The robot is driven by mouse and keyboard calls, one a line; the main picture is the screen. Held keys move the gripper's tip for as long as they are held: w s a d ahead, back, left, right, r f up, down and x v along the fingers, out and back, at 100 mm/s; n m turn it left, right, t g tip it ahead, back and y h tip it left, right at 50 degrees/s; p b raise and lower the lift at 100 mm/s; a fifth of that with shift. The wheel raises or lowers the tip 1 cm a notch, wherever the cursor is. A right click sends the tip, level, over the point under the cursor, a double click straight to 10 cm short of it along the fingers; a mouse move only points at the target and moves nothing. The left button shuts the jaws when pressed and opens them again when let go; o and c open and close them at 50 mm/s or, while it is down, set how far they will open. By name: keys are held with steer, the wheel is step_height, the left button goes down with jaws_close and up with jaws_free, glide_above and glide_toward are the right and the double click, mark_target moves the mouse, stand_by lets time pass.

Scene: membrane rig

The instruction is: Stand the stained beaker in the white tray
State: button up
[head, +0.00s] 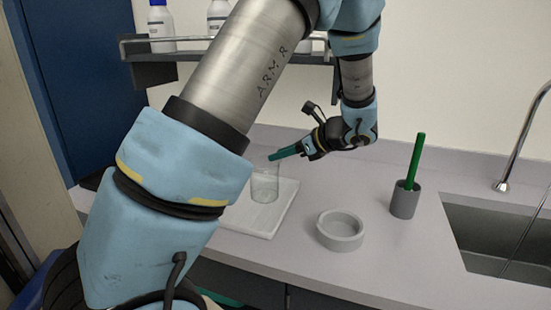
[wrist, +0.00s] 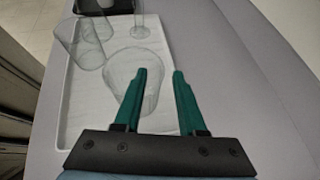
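The white tray (head: 258,226) lies on the counter, partly behind my arm; it also shows in the wrist view (wrist: 75,125). A clear glass beaker (head: 265,187) stands upright in it; the wrist view shows a wide beaker (wrist: 125,85) nearest my fingers. My gripper (head: 272,157) is open, its green fingers apart, near that beaker's rim; it also shows in the wrist view (wrist: 166,72). The left finger overlaps the beaker's right wall; whether they touch I cannot tell. No stain can be made out on any glass.
Other glassware shows at the tray's far end: a beaker (wrist: 80,45), another (wrist: 95,18) and a narrow glass (wrist: 139,20). A grey ring-shaped dish (head: 340,238) and grey cup (head: 404,203) with a green rod stand right. A sink (head: 497,235) is beyond; a shelf (head: 300,58) runs behind.

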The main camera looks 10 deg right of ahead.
steer(key=b+v, duration=0.2)
steer(key=v, duration=0.7)
steer(key=shift+s+d+r, duration=0.1)
steer(key=shift+d, duration=0.05)
